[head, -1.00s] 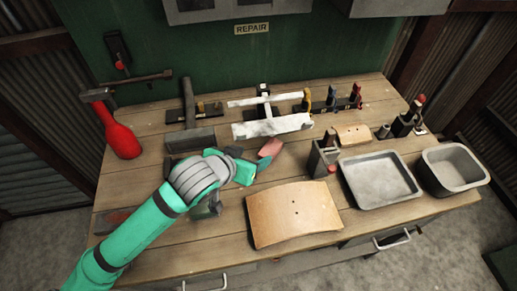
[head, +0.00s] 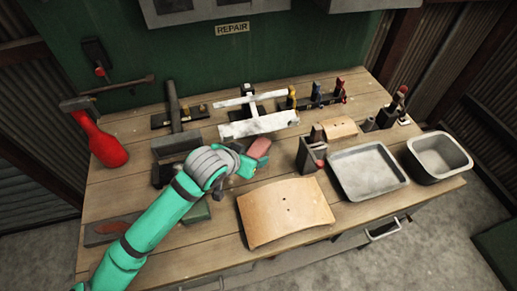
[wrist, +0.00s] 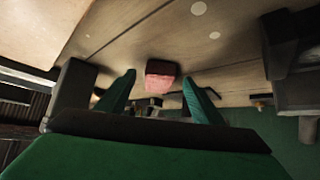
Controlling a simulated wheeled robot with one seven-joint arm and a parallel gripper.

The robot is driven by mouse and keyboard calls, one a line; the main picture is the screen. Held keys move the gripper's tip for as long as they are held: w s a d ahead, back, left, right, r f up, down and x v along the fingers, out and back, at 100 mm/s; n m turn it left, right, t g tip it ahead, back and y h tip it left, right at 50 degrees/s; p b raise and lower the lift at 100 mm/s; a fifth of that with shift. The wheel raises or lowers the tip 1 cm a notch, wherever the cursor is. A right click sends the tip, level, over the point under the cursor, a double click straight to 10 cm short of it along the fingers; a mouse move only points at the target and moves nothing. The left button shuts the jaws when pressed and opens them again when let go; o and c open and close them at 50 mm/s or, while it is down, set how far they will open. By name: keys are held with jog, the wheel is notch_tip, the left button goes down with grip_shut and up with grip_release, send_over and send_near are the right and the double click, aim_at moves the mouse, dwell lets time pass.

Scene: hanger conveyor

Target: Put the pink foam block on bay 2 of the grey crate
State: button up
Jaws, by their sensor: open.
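The pink foam block (head: 260,147) lies on the wooden bench just beyond my gripper. In the wrist view the pink block (wrist: 160,74) shows in the gap between my two green fingers, ahead of the tips. My gripper (head: 243,168) is open and empty; its fingers spread apart in the wrist view (wrist: 158,88). My forearm reaches in from the lower left. Two grey containers stand at the right: a shallow tray (head: 345,187) and a deeper bin (head: 438,176). I cannot make out a numbered bay in either.
A curved wooden board (head: 286,210) lies at the front. A dark tool holder (head: 311,158) stands between the block and the shallow tray.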

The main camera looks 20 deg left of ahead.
jog(key=shift+x, duration=1.05)
jog(key=shift+s, duration=0.1)
jog(key=c, duration=1.2)
jog(key=shift+r, duration=0.15)
